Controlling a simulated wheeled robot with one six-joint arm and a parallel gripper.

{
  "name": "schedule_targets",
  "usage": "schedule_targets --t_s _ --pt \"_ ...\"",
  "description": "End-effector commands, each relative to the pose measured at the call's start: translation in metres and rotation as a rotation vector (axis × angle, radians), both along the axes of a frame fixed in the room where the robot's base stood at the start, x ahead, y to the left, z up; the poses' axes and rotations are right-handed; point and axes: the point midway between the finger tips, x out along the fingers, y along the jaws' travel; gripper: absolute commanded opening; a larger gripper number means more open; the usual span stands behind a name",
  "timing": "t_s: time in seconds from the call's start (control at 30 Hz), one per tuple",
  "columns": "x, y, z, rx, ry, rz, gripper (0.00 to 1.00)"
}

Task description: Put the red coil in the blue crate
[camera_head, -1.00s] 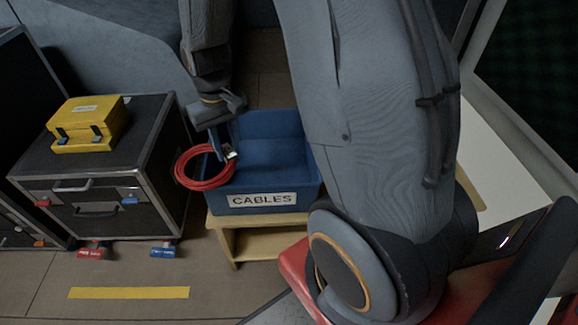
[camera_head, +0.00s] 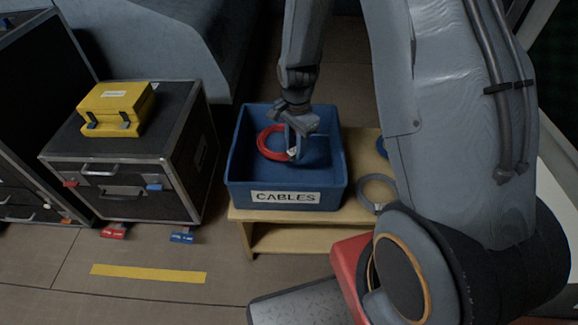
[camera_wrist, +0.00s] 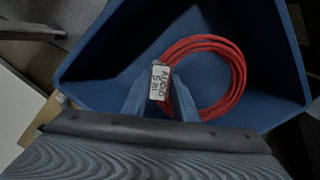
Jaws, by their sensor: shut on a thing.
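The red coil (camera_head: 266,146) is a ring of red cable with a white tag. My gripper (camera_head: 297,152) is shut on the coil at its tagged side. The blue crate (camera_head: 285,197) carries a "CABLES" label and stands on a low wooden bench. In the head view the coil is over the crate's opening, within its walls. The wrist view shows the coil (camera_wrist: 237,75) in front of my gripper (camera_wrist: 160,92), with the crate's blue inside (camera_wrist: 110,60) around and behind it. I cannot tell whether the coil touches the crate floor.
A grey coil (camera_head: 376,189) and part of a blue ring (camera_head: 382,148) lie on the bench (camera_head: 345,215) right of the crate. A yellow case (camera_head: 115,108) sits on a black flight case (camera_head: 130,155) at left. A yellow strip (camera_head: 148,274) marks the floor.

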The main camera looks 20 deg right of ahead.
Motion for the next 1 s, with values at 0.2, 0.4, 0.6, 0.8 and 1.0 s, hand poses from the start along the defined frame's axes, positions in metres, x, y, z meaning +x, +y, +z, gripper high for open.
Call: schedule_targets --t_s 0.2,0.4,0.6,0.8,1.0 --pt "0.002 0.0 -0.02 0.001 0.0 -0.258 0.0" --pt "0.002 0.0 -0.041 0.0 0.002 -0.322 0.0" --pt "0.002 0.0 -0.074 0.0 0.002 -0.322 0.0" --pt "0.003 0.0 -0.087 0.001 0.0 -0.321 0.0" --pt "0.002 0.0 -0.112 0.0 0.002 -0.32 0.0"
